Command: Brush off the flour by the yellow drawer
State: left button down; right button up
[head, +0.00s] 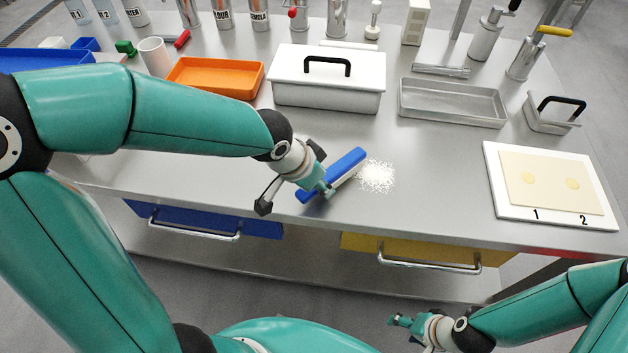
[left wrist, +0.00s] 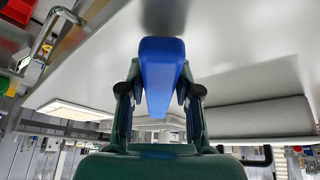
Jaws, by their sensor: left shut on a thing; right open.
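A patch of white flour (head: 376,176) lies on the steel table near its front edge, above the yellow drawer (head: 428,252). My left gripper (head: 322,186) is shut on a blue brush (head: 345,165) with a pale underside. The brush is at the table surface just left of the flour, close to its left edge; I cannot tell whether the bristles touch the table. In the left wrist view the brush (left wrist: 161,70) sits between the fingers. My right gripper (head: 412,326) is open and empty, low in front of the table.
A blue drawer (head: 208,220) is left of the yellow one. A white lidded box (head: 328,82), an orange tray (head: 216,77) and a steel tray (head: 452,102) stand behind. A white board with dough (head: 550,184) lies to the right. The table between flour and board is clear.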

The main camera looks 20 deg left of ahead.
pick_arm(q)
jog(key=shift+f+b, duration=0.8)
jog(key=shift+f, duration=0.05)
